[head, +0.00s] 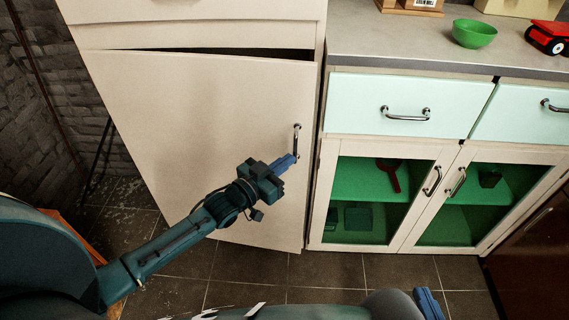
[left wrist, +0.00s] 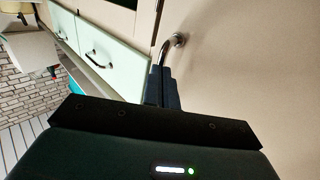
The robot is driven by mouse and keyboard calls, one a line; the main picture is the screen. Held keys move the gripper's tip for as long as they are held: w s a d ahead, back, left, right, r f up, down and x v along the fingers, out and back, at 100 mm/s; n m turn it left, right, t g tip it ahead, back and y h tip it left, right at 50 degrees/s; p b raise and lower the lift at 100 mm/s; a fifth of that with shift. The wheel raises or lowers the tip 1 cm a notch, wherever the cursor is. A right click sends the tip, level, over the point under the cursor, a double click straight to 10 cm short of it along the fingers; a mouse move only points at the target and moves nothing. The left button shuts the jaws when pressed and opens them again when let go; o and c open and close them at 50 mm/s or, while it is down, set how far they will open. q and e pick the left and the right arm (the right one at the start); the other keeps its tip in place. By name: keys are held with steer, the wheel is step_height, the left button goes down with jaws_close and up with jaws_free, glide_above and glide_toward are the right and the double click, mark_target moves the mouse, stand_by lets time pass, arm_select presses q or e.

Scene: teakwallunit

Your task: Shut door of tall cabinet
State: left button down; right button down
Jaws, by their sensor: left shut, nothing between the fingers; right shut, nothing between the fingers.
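The cream door (head: 200,130) of the tall cabinet (head: 195,33) stands slightly ajar, with a dark gap along its top edge. Its chrome bar handle (head: 296,140) is upright near the right edge. My left gripper (head: 291,159) is shut and empty, with its fingertips at the lower end of the handle. In the left wrist view the shut fingers (left wrist: 162,88) are close to the handle (left wrist: 174,42) and the door face (left wrist: 245,60); whether they touch is unclear. My right gripper (head: 428,302) shows only partly at the bottom edge, shut and apart from the cabinet.
To the right stands a lower unit with mint drawers (head: 405,105) and green-lined glass doors (head: 375,195). Its countertop (head: 400,45) holds a green bowl (head: 474,34) and a red toy truck (head: 546,37). Dark floor tiles (head: 335,270) are clear before the cabinets. A stone wall (head: 85,95) is at left.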

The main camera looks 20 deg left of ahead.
mark_target(290, 146)
arm_select(q)
steer(key=shift+w, duration=0.1)
arm_select(e)
steer(key=shift+r, duration=0.1)
